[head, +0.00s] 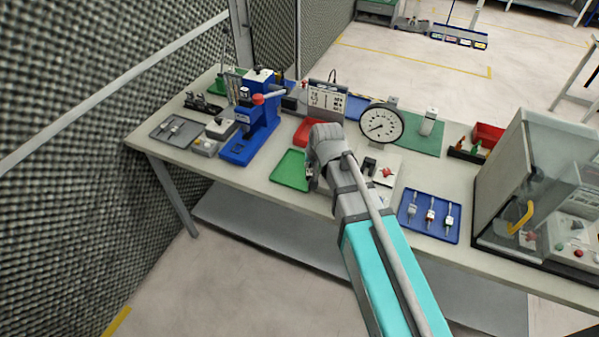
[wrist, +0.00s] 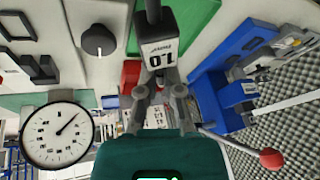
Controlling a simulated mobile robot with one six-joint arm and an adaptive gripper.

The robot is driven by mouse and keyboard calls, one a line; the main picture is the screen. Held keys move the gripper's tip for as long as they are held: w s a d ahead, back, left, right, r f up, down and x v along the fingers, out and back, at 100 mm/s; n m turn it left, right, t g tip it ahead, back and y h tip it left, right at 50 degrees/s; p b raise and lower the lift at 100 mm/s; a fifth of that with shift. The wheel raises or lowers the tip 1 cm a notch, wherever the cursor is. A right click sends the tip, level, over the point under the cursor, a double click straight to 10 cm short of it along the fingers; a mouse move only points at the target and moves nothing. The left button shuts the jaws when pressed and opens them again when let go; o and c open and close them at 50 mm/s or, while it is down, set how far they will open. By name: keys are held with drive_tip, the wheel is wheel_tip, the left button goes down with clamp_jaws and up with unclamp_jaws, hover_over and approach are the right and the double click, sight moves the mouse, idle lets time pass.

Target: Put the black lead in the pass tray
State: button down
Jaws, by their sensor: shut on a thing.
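My gripper (wrist: 160,88) is shut on a piece with a white block marked "1.0" (wrist: 160,52) and a dark stem. The dark stem points away from the fingers; I cannot tell for sure that this piece is the black lead. In the head view my gripper (head: 313,180) is at the right edge of a green tray (head: 290,171), likely the pass tray, and largely hides the held piece. In the wrist view the green tray (wrist: 203,15) lies beyond the piece and looks empty where visible. I cannot tell the height above it.
A blue press (head: 250,135) with a red-knobbed lever stands left of the green tray. A red tray (head: 302,132) lies behind it. A round dial gauge (head: 382,124) stands to the right. A blue tray (head: 424,234) holds three slim pieces. A clear-sided cabinet (head: 515,190) stands far right.

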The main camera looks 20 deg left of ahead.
drive_tip(key=shift+w+a, duration=0.1)
drive_tip(key=b, duration=0.5)
approach(297, 164)
drive_tip(key=a+f+b, duration=0.1)
drive_tip(key=b, duration=0.2)
drive_tip(key=shift+w+f, duration=0.1)
drive_tip(key=shift+w, duration=0.3)
drive_tip(key=shift+w+a+f+b, duration=0.35)
drive_tip(key=shift+w+f+b, duration=0.1)
drive_tip(key=shift+f+b, duration=0.1)
drive_tip(key=shift+b+x, duration=0.7)
drive_tip(key=shift+x, duration=0.2)
drive_tip(key=shift+f+b, duration=1.15)
drive_tip(key=shift+b, duration=0.1)
drive_tip(key=shift+f, duration=0.2)
